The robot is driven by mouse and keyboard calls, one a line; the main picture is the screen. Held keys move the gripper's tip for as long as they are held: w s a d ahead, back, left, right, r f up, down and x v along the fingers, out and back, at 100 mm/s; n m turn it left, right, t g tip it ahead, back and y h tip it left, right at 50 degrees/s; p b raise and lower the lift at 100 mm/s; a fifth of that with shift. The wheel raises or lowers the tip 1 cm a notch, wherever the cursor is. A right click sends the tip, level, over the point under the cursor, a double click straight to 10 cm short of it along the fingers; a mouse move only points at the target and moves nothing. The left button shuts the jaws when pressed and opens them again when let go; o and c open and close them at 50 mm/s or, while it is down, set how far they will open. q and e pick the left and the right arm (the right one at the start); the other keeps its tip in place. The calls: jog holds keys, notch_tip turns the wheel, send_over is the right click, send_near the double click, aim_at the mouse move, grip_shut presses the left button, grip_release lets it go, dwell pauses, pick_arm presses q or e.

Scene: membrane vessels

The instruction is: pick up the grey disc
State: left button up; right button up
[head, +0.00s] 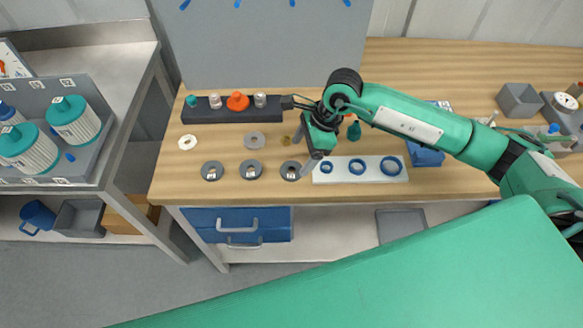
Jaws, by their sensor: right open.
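A flat grey disc (254,140) with a small centre hole lies on the wooden bench, behind the row of dark round pieces. My right gripper (306,150) is over the bench to the right of the grey disc, pointing down. Its jaws are open, with nothing seen between them. It is apart from the disc, with a small brass piece (286,141) between them in the picture. My left gripper is out of view.
Dark round pieces (212,171) lie along the bench front, one close below my right gripper. A white disc (187,142) lies left. A dark strip with knobs (205,112) stands behind. A white plate with blue rings (390,176) lies right of the gripper.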

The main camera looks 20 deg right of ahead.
aim_at(299, 169)
jog(key=shift+s+f+p, duration=0.1)
jog(key=shift+f+p, duration=0.2)
jog(key=shift+f, duration=0.05)
jog(key=p+x, duration=0.1)
jog(key=x, duration=0.2)
jog(key=shift+s+f, duration=0.15)
jog(key=shift+f, duration=0.2)
jog(key=shift+a+f+p, duration=0.1)
jog(key=shift+f+p, duration=0.2)
jog(key=shift+f, duration=0.15)
jog(key=c, duration=1.1)
